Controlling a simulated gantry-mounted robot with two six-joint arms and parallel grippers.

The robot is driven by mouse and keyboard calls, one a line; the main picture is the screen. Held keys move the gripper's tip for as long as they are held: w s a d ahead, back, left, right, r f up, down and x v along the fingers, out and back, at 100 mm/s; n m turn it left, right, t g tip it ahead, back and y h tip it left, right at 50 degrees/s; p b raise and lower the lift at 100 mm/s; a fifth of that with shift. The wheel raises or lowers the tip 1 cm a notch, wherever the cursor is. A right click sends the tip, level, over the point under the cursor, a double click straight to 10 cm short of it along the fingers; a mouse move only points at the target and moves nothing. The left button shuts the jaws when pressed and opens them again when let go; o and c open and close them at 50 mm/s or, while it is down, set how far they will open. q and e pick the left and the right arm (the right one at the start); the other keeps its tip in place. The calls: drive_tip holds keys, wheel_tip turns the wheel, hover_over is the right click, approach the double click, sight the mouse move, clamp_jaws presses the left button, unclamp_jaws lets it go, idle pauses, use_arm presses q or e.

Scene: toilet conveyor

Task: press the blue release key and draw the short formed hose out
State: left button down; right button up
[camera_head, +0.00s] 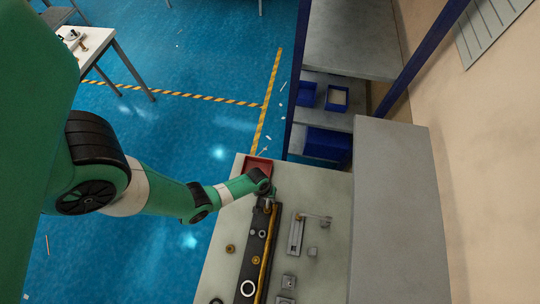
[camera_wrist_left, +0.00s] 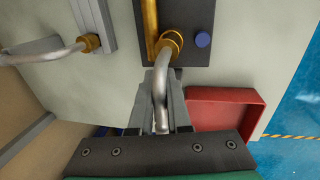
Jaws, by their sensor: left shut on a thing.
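In the left wrist view, the short formed hose (camera_wrist_left: 161,88) is a silver bent tube. Its upper end meets a brass collar (camera_wrist_left: 172,39) on a dark plate (camera_wrist_left: 190,14), and it appears seated there. The blue release key (camera_wrist_left: 203,40) is a round button on the plate, right of the collar, with nothing touching it. My left gripper (camera_wrist_left: 161,112) is shut on the hose, its grey fingers on either side. In the head view my left gripper (camera_head: 268,199) is at the far end of the long dark fixture (camera_head: 250,262); the hose is too small to tell there. My right gripper is not in view.
A red tray (camera_wrist_left: 225,92) lies close beside my left gripper. A second silver bent tube (camera_wrist_left: 45,56) with a brass collar sits on a metal bracket at left. Loose rings and small parts lie on the bench (camera_head: 222,262). A grey cabinet (camera_head: 397,210) stands at right.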

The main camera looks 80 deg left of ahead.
use_arm(q)
drive_tip(key=shift+r+p, duration=0.3)
drive_tip(key=shift+r, duration=0.1)
drive_tip(key=c, duration=0.8)
unclamp_jaws()
